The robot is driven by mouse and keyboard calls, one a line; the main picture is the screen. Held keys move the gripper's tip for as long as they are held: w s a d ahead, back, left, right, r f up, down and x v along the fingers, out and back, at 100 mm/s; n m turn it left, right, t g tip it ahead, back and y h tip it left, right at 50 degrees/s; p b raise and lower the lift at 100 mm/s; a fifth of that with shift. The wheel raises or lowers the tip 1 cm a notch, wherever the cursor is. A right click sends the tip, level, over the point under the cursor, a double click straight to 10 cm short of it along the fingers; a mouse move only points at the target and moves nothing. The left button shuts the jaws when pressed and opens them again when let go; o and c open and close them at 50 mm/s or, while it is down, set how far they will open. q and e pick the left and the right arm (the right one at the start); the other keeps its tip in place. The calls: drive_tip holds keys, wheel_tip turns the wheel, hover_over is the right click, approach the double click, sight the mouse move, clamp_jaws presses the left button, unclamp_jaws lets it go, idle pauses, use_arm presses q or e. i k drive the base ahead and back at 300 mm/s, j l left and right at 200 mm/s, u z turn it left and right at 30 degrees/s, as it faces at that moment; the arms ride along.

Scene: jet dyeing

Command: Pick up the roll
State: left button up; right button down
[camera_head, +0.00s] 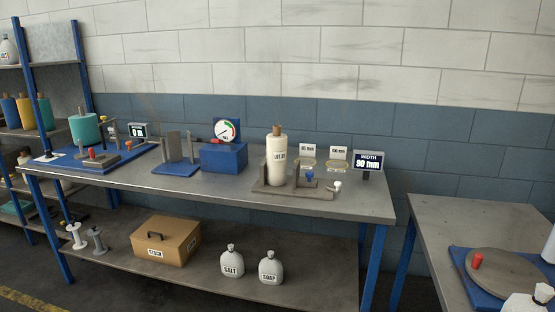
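A cream-white roll (277,160) with a brown core end on top and a small printed label stands upright on a grey stand (292,191) on the long metal table. A teal roll (85,130) stands upright on a blue-based device at the table's left end. Several more rolls stand on the shelf rack at far left, among them a yellow roll (27,113). I cannot tell from the picture alone which roll the task means. Neither of my grippers shows in this view.
The table (227,196) also bears a blue box with a dial (224,156), a blue-based holder (177,168) and a display reading 90 mm (367,163). A stock box (166,242) and two bottles sit on its lower shelf. A second table (428,228) stands right, across a gap.

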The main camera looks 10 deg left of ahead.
sight(276, 149)
drive_tip(key=i+j, duration=0.15)
drive_tip(key=i, duration=0.35)
drive_tip(key=i+j+z, duration=0.1)
drive_tip(key=i, duration=0.45)
drive_tip(key=i+j, duration=0.15)
drive_tip(key=i, duration=0.35)
drive_tip(key=i+j+z, duration=0.1)
drive_tip(key=i, duration=0.4)
drive_tip(key=i+j, duration=0.3)
drive_tip(key=i, duration=0.2)
drive_tip(key=z, duration=0.05)
